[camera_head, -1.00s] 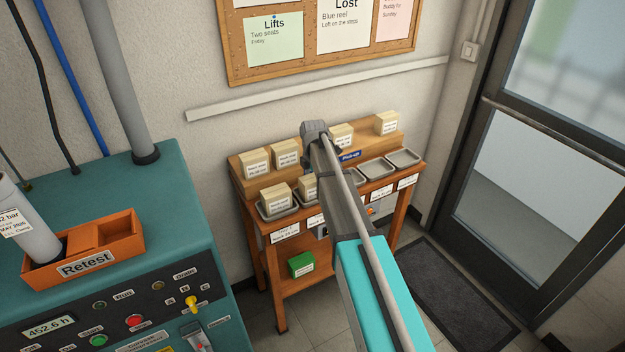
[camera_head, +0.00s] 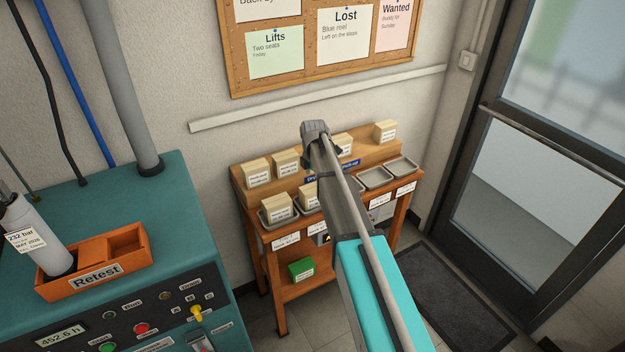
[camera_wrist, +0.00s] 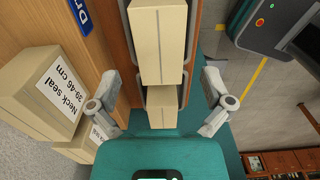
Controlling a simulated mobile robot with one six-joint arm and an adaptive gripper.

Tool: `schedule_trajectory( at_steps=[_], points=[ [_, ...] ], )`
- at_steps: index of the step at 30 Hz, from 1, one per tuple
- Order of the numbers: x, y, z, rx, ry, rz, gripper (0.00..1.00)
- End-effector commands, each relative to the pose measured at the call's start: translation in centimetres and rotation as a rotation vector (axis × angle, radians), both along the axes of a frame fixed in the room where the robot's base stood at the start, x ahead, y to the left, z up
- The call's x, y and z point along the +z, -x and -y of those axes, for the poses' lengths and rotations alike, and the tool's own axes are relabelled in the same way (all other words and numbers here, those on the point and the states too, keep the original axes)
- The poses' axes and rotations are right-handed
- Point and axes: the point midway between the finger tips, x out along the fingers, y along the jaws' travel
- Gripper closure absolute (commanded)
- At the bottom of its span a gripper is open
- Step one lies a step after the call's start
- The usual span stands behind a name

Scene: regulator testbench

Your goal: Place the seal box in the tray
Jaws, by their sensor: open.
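Several cream seal boxes stand on a wooden stand; a left one on its raised back shelf (camera_head: 256,173), another at the shelf's right end (camera_head: 385,131). One box (camera_head: 277,206) sits in the leftmost grey tray (camera_head: 266,223), with another box (camera_head: 309,196) beside it. Two trays to the right (camera_head: 374,178) (camera_head: 402,166) look empty. In the wrist view my gripper (camera_wrist: 160,82) is open and empty. Two cream boxes (camera_wrist: 157,42) (camera_wrist: 161,107) show between and beyond its fingers. A box labelled "Neck seal 39-46 cm" (camera_wrist: 45,92) is left of it. My arm hides the stand's middle.
A green box (camera_head: 301,269) lies on the lower shelf. A teal machine (camera_head: 180,200) with an orange "Retest" holder (camera_head: 95,283) and a cylinder (camera_head: 36,235) stands at left. A door (camera_head: 540,190) and dark mat (camera_head: 455,300) are at right.

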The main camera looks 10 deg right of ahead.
Motion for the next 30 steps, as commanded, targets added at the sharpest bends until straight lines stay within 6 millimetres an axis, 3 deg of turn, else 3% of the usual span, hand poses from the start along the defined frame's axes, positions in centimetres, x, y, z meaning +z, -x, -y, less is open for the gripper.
schedule_trajectory(
  at_steps=[18,30],
  points=[
    [5.7,0.0,0.0,-0.001,0.0,0.0,0.0],
    [7.8,0.0,0.1,-0.001,0.0,0.0,0.0]
  ],
)
